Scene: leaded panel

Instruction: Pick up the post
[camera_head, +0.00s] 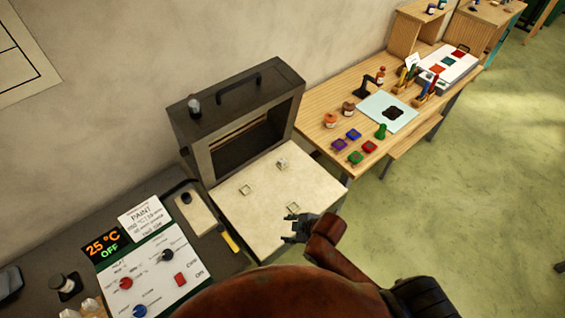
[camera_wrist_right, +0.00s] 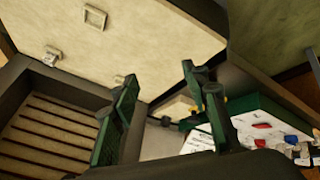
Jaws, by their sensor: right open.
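A small pale post (camera_head: 282,164) stands on the cream slab (camera_head: 265,225) in front of the kiln opening. It also shows in the right wrist view (camera_wrist_right: 53,53) at the left. Two small square outlines (camera_head: 246,190) (camera_head: 294,207) lie on the slab, apart from the post. My right gripper (camera_head: 296,228) is over the slab's near right edge, apart from the post. Its two green fingers show spread and empty in the right wrist view (camera_wrist_right: 160,95). My left gripper is not in view.
The dark kiln (camera_head: 240,118) stands open behind the slab. A control panel (camera_head: 155,270) and a yellow-handled tool (camera_head: 229,238) are at left. A wooden bench (camera_head: 330,155) with colored pieces and jars is at right. The slab is otherwise clear.

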